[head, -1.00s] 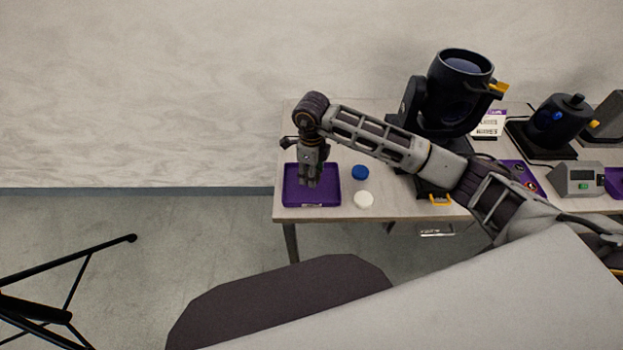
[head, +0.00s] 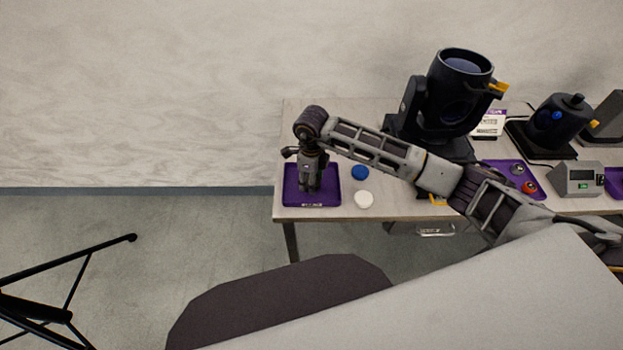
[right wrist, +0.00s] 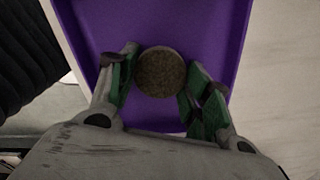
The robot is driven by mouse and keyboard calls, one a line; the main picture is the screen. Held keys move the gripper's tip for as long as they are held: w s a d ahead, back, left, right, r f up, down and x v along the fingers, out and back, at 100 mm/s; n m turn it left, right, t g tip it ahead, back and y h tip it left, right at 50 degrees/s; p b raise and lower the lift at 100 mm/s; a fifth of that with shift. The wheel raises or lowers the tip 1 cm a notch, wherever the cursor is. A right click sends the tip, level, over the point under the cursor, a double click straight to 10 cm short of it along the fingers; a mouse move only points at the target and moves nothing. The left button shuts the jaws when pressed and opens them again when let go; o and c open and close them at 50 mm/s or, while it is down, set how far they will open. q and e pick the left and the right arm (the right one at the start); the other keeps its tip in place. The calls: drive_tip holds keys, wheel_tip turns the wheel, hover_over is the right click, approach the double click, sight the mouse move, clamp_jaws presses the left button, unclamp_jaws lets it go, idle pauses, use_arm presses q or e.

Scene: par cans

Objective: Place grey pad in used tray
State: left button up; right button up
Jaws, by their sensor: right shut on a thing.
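The purple used tray (head: 332,197) lies at the left end of the table, with a small pale label on its front edge. My right gripper (head: 309,188) points down over the middle of the tray. In the right wrist view, the round grey-brown pad (right wrist: 161,72) sits between the two green-padded fingers (right wrist: 160,85), which are shut on it. The purple tray floor (right wrist: 215,35) fills the background behind the pad. Whether the pad touches the tray floor I cannot tell. My left gripper is not in view.
A blue disc (head: 360,172) and a white disc (head: 364,199) lie just right of the tray. A large black moving-head lamp (head: 448,95) stands behind my right forearm. Another purple tray (head: 497,168) with small round parts lies further right, near a grey meter (head: 577,180).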

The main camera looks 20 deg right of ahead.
drive_tip(key=o, duration=0.7)
drive_tip(key=shift+f, duration=0.1)
drive_tip(key=shift+r, duration=0.7)
wheel_tip(320, 180, up, 5)
drive_tip(key=shift+f, duration=0.1)
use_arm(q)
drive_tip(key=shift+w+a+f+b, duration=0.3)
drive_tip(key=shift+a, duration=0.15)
use_arm(e)
drive_tip(key=shift+r, duration=3.05)
